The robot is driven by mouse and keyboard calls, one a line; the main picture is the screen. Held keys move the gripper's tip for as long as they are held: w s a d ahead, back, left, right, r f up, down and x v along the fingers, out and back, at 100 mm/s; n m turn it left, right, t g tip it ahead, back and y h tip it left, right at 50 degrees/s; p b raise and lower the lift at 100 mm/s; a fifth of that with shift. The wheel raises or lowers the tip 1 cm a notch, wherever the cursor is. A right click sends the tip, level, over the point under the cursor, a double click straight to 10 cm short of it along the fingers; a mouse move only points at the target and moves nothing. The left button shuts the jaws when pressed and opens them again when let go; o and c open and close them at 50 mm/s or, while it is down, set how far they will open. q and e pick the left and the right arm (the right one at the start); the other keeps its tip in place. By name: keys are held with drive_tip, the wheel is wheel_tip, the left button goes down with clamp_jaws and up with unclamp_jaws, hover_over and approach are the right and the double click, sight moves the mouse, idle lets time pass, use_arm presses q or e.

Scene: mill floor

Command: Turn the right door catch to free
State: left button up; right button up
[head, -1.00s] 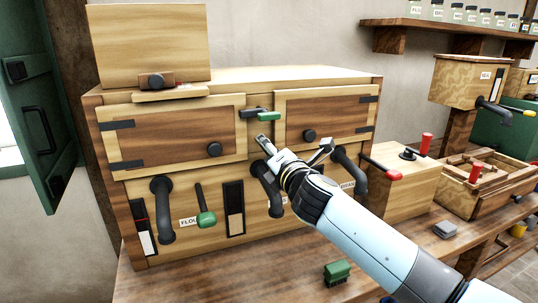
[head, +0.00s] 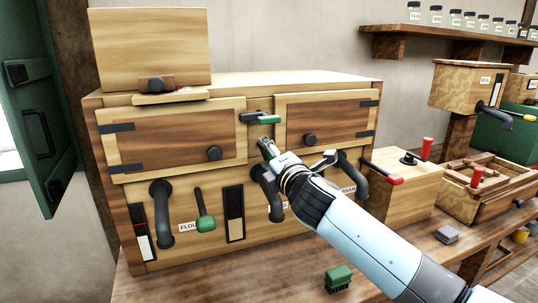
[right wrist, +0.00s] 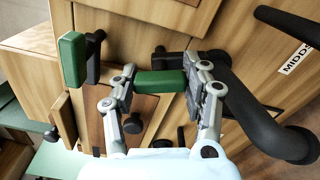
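Between the cabinet's two upper doors is the catch hardware, dark with a green grip (head: 268,119) lying about level. It sits left of the right door (head: 325,118). My right gripper (head: 293,152) is just below it, in front of the cabinet. In the right wrist view its two fingers (right wrist: 160,86) stand apart, with a dark green grip (right wrist: 160,80) showing between them. I cannot tell whether the fingers touch that grip. Another green grip (right wrist: 72,60) on a dark bracket shows farther left there. My arm hides part of the cabinet front. My left gripper is out of view.
Bent black pipes (head: 161,210) stick out below the doors, one close to my right gripper. A green-ended lever (head: 204,215) hangs at lower left. A green brush (head: 338,277) lies on the bench. A box with a red-tipped lever (head: 395,180) stands to the right.

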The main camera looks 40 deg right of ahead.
drive_tip(key=o, duration=0.5)
drive_tip(key=shift+c, duration=0.2)
drive_tip(key=v, duration=1.2)
drive_tip(key=shift+d+f, duration=0.1)
